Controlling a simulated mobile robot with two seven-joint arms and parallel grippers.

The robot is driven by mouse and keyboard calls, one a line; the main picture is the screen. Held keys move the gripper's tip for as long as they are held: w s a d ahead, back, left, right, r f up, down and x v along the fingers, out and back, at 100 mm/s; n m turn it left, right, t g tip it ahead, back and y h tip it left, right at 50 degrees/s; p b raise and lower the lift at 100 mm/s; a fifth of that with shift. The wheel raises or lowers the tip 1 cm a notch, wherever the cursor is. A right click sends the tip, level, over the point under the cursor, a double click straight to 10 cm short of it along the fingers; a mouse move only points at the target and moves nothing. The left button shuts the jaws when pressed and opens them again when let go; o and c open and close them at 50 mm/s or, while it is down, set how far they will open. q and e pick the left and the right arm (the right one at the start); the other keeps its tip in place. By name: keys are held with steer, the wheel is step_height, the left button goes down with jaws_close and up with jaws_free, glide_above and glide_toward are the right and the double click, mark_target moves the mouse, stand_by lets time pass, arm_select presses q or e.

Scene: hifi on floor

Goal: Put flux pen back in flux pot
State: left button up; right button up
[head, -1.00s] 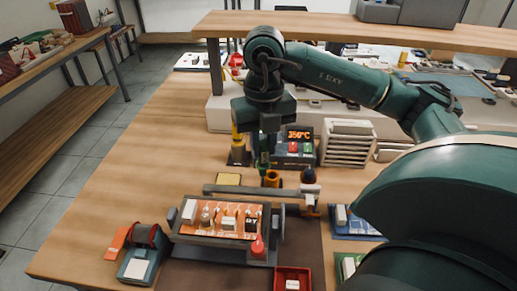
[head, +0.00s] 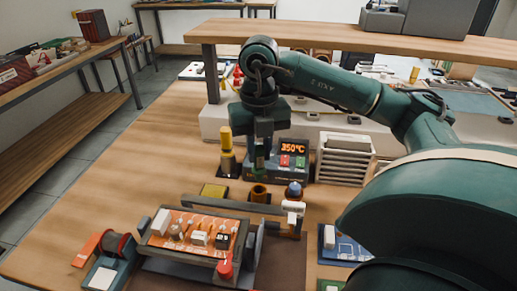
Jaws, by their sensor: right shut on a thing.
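My right gripper (head: 262,150) points down over the bench, shut on a slim green pen, the flux pen (head: 258,165). The dark fingers cover most of the pen; only a short lower part shows. The flux pot (head: 259,193), a small brown-orange open cylinder, stands just below the pen in the picture. A gap shows between the pen and the pot, and I cannot tell their exact depth offset. My left gripper is out of view.
A soldering station (head: 292,160) reading 350°C is behind the pen. A yellow-handled iron stand (head: 226,155) is left of it. A grey holder bar (head: 228,205) and an orange circuit board (head: 195,233) lie in front. Bare bench is at left (head: 120,165).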

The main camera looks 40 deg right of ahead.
mark_target(259, 168)
steer(key=shift+f+b, duration=1.2)
steer(key=shift+f, duration=0.35)
steer(key=shift+f+b, duration=0.5)
steer(key=shift+f, duration=0.15)
steer(key=shift+f+b, duration=0.3)
steer(key=shift+f, duration=0.1)
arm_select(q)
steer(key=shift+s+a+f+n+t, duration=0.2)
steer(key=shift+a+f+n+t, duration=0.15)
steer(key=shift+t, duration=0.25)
arm_select(e)
steer(key=shift+f, duration=0.1)
steer(key=o, duration=1.5)
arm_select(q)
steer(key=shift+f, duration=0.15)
